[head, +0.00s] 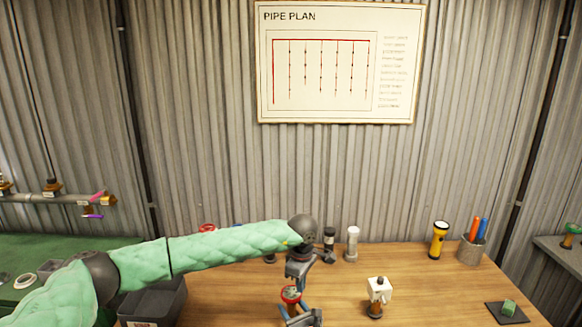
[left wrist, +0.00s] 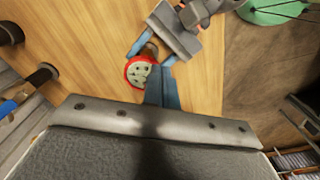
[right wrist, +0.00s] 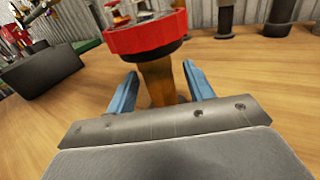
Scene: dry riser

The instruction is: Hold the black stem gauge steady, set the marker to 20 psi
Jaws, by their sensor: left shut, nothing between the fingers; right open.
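A red-rimmed gauge (head: 290,294) with a pale dial stands on the wooden table, low centre in the head view. The marker and dial figures are too small to read.
A white-topped fitting (head: 379,289) stands right of the gauge. Dark and white cylinders (head: 352,243) stand behind. A yellow torch (head: 438,240) and a pen cup (head: 470,252) are at the back right. A dark bin (head: 155,304) is at the left. The table's right middle is clear.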

